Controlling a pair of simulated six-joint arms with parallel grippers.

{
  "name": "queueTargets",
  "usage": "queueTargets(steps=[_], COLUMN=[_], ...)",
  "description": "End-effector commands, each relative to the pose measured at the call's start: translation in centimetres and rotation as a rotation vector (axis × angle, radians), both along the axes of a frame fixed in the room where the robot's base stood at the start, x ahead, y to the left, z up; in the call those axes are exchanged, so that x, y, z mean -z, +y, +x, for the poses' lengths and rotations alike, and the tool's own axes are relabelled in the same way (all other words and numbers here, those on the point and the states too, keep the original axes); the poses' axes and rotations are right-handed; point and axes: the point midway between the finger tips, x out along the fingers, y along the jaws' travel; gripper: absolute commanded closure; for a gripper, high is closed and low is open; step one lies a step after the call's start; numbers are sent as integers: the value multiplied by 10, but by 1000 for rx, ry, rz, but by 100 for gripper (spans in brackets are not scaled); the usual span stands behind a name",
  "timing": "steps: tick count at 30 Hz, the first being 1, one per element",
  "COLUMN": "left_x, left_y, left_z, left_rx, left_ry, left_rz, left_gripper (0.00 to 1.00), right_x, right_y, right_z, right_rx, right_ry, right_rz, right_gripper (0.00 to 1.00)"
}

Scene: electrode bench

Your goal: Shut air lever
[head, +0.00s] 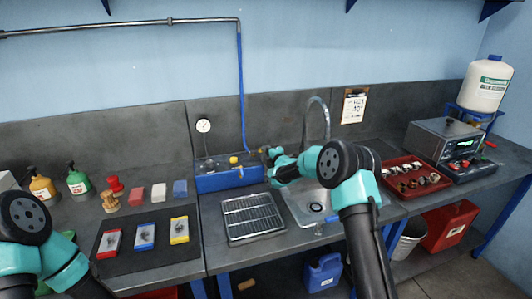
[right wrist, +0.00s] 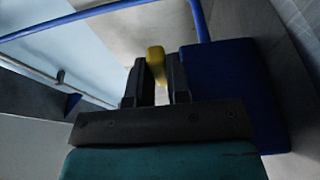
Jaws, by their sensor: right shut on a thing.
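The blue air unit (head: 225,181) sits against the back wall of the bench, with a round gauge (head: 204,126) above its left part and a yellow knob (head: 233,160) on top. My right gripper (head: 268,154) is at the right end of this unit. In the right wrist view its fingers (right wrist: 156,80) are shut on a yellow lever handle (right wrist: 155,58), whose end sticks out past the fingertips. The blue body (right wrist: 228,85) lies just right of the fingers in that view. The lever's base is hidden. My left gripper is out of view.
A blue hose (head: 241,90) drops from the wall pipe (head: 130,23) to the unit. A wire rack (head: 250,217) stands in front, and a sink (head: 309,208) with a tall tap (head: 326,120) is to the right. A red tray (head: 398,168) holds small parts.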

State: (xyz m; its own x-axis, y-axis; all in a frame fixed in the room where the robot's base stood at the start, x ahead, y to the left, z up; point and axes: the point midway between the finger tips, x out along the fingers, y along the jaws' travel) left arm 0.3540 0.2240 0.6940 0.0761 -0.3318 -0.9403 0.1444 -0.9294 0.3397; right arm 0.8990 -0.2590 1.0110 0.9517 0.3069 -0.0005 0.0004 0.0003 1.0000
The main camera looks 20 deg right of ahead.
Motion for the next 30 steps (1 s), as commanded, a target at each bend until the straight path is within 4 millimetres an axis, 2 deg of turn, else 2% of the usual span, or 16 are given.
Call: queueTargets(steps=[24, 25, 30], left_x=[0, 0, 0], left_y=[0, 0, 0], left_z=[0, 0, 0], left_rx=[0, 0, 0], left_ry=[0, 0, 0], left_rz=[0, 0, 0], left_gripper=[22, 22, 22], right_x=[0, 0, 0], right_y=[0, 0, 0], right_z=[0, 0, 0], right_rx=[0, 0, 0], right_ry=[0, 0, 0], right_rz=[0, 0, 0], right_gripper=[100, 81, 65])
